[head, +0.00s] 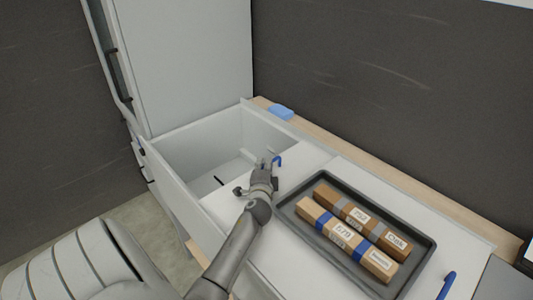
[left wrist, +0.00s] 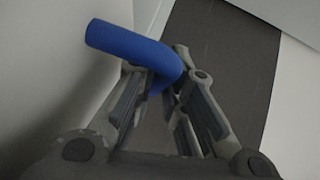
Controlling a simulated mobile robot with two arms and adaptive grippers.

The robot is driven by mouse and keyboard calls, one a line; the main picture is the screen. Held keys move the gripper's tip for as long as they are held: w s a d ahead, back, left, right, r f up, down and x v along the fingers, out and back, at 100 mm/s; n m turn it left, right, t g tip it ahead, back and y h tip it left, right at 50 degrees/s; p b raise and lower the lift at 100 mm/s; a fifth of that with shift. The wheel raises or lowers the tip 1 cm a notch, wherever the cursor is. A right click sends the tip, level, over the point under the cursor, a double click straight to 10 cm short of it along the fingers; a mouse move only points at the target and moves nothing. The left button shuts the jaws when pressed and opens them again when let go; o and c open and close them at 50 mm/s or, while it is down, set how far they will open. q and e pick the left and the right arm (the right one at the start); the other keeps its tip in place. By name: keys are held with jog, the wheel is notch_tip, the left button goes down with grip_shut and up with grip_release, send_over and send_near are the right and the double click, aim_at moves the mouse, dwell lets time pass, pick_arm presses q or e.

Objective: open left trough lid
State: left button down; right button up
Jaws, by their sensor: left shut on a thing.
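The trough (head: 215,125) is a white box whose open part shows its inside at the left. A white lid panel (head: 295,155) lies right of the opening and carries a blue hooked handle (head: 278,160). My left gripper (head: 268,163) is at that handle, by the opening's right side. In the left wrist view, the blue handle (left wrist: 130,45) passes between the fingertips of my left gripper (left wrist: 165,75), which is shut on it. The gripper and forearm hide part of the lid's near edge. My right gripper is not in view.
A dark tray (head: 425,240) with two labelled wooden blocks (head: 350,235) sits on the white top to the right. Another blue handle (head: 447,285) is at the lower right. A blue item (head: 281,112) lies on the wooden back ledge. A tall white panel (head: 185,60) stands behind the trough.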

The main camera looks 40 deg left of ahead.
pick_arm(q)
jog(key=c, duration=1.6)
grip_release()
jog(key=shift+o, duration=0.6)
jog(key=shift+w, duration=0.1)
jog(key=shift+s+d, duration=0.3)
jog(key=shift+s, duration=0.1)
jog(key=v, duration=1.1)
jog(key=shift+r, duration=0.1)
